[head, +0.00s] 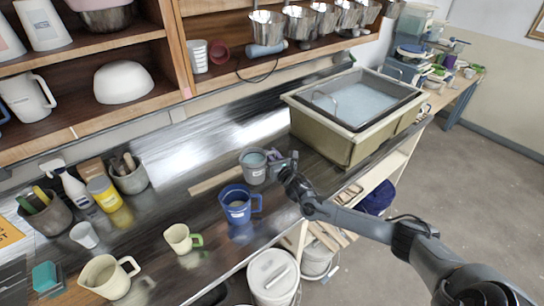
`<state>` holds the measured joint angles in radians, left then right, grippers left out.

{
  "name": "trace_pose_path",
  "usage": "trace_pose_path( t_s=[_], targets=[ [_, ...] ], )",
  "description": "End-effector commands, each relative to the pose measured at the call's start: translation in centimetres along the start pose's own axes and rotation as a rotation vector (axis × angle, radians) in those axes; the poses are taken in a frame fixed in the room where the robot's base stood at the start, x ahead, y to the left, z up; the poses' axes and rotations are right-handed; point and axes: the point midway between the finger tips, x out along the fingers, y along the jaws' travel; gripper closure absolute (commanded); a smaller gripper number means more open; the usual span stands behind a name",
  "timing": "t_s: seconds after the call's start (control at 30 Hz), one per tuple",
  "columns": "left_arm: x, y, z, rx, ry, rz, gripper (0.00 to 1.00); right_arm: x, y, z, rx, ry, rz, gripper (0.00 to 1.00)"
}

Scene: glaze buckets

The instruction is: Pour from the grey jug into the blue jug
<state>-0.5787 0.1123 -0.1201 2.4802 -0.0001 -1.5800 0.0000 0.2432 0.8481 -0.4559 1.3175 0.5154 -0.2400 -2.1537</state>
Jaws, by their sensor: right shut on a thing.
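The grey jug (254,173) stands upright behind and slightly right of the blue jug, with pale blue-grey contents showing at its mouth. My right gripper (283,163) comes in from the right and is shut on the grey jug's handle side, hiding most of the handle. I cannot tell whether the grey jug touches the counter. The blue jug (236,211) stands upright on the dark shiny counter, its handle to the right and a pale label on its front. Something pale shows inside it. My left gripper is not in view.
A cream jug with a green handle (178,239) and a larger cream jug (104,279) stand left of the blue jug. A big sink-like basin (345,142) stands behind my right gripper. Lidded buckets (272,285) sit below the counter's front edge. A wooden strip (214,180) lies behind.

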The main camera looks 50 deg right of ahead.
Motion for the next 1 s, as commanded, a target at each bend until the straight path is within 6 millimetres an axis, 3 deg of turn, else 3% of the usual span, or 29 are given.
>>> trace_pose_path(
  t_s=[0.37, 0.77, 1.0],
  targets=[
    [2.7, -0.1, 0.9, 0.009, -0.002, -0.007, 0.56, 0.1, -0.2, -2.8, 0.004, -0.005, -0.001, 1.00],
    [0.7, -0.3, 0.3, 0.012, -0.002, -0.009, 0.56, 0.0, -0.7, 0.6, -0.247, -0.006, -0.001, 1.00],
    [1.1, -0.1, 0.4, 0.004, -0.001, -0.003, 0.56, 0.1, -0.7, 0.0, -0.289, -0.005, -0.001, 1.00]
  ],
)
